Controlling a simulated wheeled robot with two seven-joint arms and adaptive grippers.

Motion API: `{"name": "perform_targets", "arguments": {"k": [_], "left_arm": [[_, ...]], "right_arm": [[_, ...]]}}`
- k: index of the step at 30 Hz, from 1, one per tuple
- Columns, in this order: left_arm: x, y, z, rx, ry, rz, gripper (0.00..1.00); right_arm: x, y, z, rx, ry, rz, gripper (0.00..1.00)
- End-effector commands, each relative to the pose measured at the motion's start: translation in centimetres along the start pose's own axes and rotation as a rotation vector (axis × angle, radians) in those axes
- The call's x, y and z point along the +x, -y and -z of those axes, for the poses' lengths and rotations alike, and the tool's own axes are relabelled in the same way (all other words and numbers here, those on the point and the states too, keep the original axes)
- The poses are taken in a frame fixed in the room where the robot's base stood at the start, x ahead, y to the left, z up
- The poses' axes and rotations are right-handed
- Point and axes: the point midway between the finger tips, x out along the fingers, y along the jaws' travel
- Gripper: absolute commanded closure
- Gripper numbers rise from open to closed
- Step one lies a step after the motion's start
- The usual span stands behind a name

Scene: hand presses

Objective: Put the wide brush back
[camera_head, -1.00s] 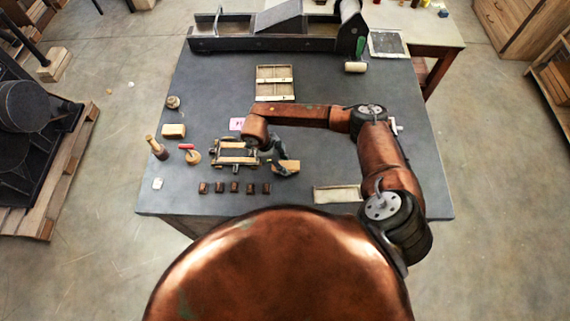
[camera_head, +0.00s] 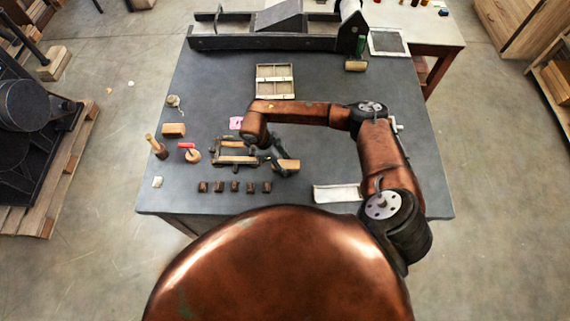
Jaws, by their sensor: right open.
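My right gripper (camera_head: 275,157) is dark and small, under the end of my copper arm, near the middle front of the dark table (camera_head: 330,125). Its jaws are open. A tan block-shaped piece (camera_head: 288,166), which may be the wide brush, lies just right of the fingers; whether they touch it I cannot tell. A low wood-and-dark-metal frame (camera_head: 236,160), possibly a brush rack, stands just left of the gripper. My wrist hides part of its right end. My left gripper does not show.
Several small dark blocks (camera_head: 235,187) stand in a row in front. A red-handled tool (camera_head: 188,152) and a wooden-handled one (camera_head: 156,147) stand left. A pale tray (camera_head: 337,193) lies at front right. A long press (camera_head: 275,40) fills the back edge.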

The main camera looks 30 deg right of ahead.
Motion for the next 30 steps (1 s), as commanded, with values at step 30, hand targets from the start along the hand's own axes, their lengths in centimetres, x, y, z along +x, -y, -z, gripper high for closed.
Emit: {"name": "perform_targets", "arguments": {"k": [30], "left_arm": [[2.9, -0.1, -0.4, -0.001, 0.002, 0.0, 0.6]], "right_arm": [[-11.2, 0.0, 0.0, 0.0, 0.0, 0.001, 0.52]]}}
